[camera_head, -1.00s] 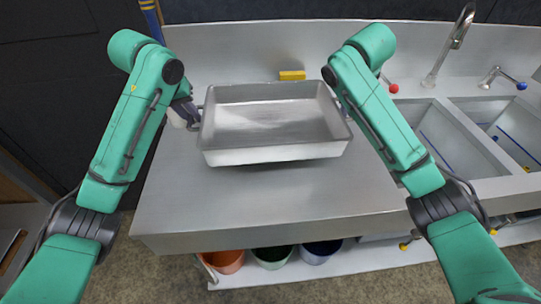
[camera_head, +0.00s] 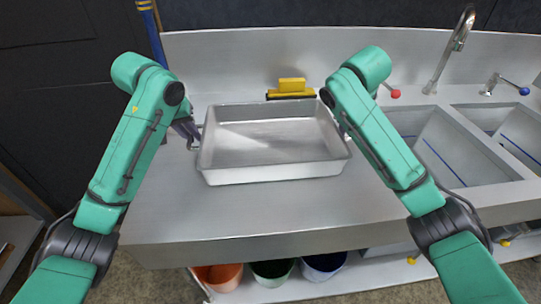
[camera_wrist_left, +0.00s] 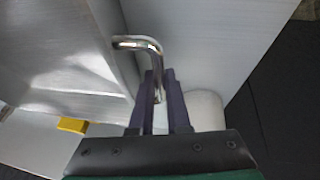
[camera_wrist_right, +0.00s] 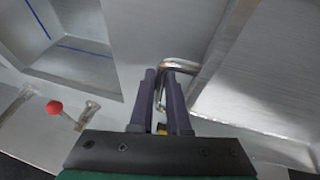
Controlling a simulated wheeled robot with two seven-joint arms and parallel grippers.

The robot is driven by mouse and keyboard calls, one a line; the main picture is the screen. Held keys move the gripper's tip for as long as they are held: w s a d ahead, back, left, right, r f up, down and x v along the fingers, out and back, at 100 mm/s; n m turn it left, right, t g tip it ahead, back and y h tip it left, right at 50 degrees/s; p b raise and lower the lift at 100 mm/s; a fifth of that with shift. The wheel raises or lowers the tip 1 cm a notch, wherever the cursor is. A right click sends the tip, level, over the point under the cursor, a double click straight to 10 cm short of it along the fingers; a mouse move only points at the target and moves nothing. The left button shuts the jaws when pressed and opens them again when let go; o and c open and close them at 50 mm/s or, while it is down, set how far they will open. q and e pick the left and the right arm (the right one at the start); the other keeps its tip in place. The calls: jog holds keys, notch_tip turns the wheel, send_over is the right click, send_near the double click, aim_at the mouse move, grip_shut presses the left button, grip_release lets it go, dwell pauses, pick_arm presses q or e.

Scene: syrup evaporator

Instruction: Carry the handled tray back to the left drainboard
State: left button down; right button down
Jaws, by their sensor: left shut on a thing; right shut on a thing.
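The grey metal handled tray (camera_head: 272,172) is over the left drainboard (camera_head: 240,215), level and empty. Whether its base touches the drainboard or hangs just above it, I cannot tell. My left gripper (camera_head: 190,133) is shut on the tray's left handle; the bent metal handle (camera_wrist_left: 140,43) passes between the fingers (camera_wrist_left: 161,78) in the left wrist view. My right gripper is shut on the right handle (camera_wrist_right: 182,66); its fingers (camera_wrist_right: 162,80) show in the right wrist view, but my forearm mostly hides them in the head view.
A yellow-and-black tool (camera_head: 291,88) stands behind the tray near the backsplash. Two sink basins (camera_head: 450,150) lie to the right, with a faucet (camera_head: 455,45) and red and blue knobbed levers. Coloured buckets (camera_head: 272,272) stand below. The drainboard's front strip is clear.

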pick_arm(q)
jog(key=c, duration=0.9)
grip_release()
jog(key=shift+f, duration=0.15)
pick_arm(e)
jog(key=c, duration=0.9)
grip_release()
jog(key=shift+f, duration=0.1)
pick_arm(q)
jog(key=shift+s, duration=0.15)
pick_arm(e)
jog(key=shift+s, duration=0.15)
